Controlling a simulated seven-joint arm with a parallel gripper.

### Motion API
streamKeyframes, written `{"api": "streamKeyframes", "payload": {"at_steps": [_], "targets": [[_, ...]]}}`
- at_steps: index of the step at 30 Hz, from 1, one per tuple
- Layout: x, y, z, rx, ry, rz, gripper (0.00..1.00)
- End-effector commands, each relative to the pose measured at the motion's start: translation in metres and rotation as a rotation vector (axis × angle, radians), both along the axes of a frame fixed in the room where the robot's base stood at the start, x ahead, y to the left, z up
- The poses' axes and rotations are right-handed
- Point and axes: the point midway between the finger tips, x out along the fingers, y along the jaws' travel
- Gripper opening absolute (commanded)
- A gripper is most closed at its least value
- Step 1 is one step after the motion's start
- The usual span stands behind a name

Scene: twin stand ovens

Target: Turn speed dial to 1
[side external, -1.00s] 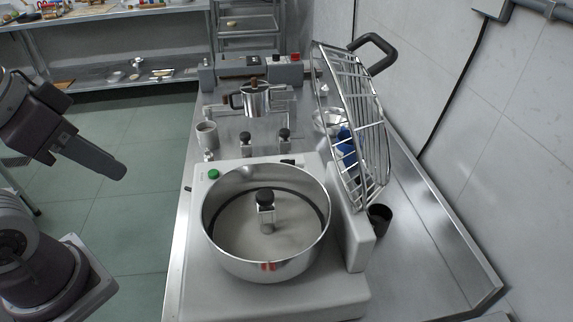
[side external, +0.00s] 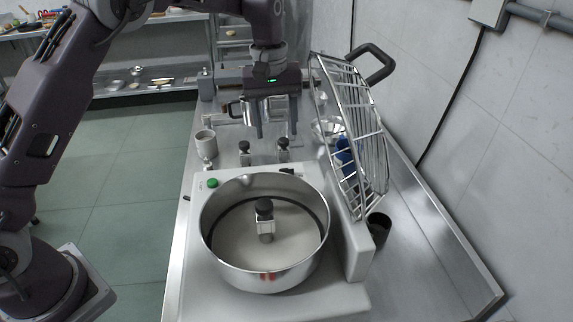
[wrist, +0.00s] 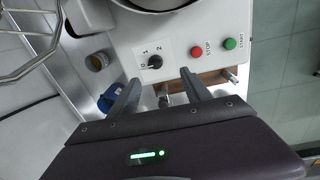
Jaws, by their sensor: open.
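The speed dial (wrist: 155,62) is a small black knob on the mixer's pale control panel, with marks 0, 1 and 2 around it. Its pointer seems turned toward the 0, but it is too small to be sure. My gripper (wrist: 160,76) is open and empty, with the dial ahead between its fingertips and apart from them. In the side external view my gripper (side external: 277,135) points down behind the mixer bowl (side external: 265,277); the panel's face is hidden there.
A red STOP button (wrist: 197,52) and a green START button (wrist: 230,44) sit beside the dial. The raised wire guard (side external: 352,135) stands right of my gripper. A grey cup (side external: 206,143) and black-topped posts stand nearby. A blue object (wrist: 110,98) lies near the left finger.

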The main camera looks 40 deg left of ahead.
Motion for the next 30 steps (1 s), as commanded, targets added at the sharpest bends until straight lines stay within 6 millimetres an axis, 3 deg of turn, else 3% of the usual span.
{"api": "streamKeyframes", "payload": {"at_steps": [1,3,16,26,27,30], "targets": [[0.010,-0.004,-0.022,0.017,0.022,0.014,0.56],[0.019,-0.008,-0.041,0.031,0.041,0.033,0.56],[0.024,-0.011,-0.114,0.040,0.053,0.044,0.56],[0.024,-0.011,-0.124,0.040,0.049,0.043,0.56],[0.024,-0.011,-0.124,0.040,0.049,0.043,0.54],[0.024,-0.011,-0.124,0.040,0.049,0.043,0.35]]}}
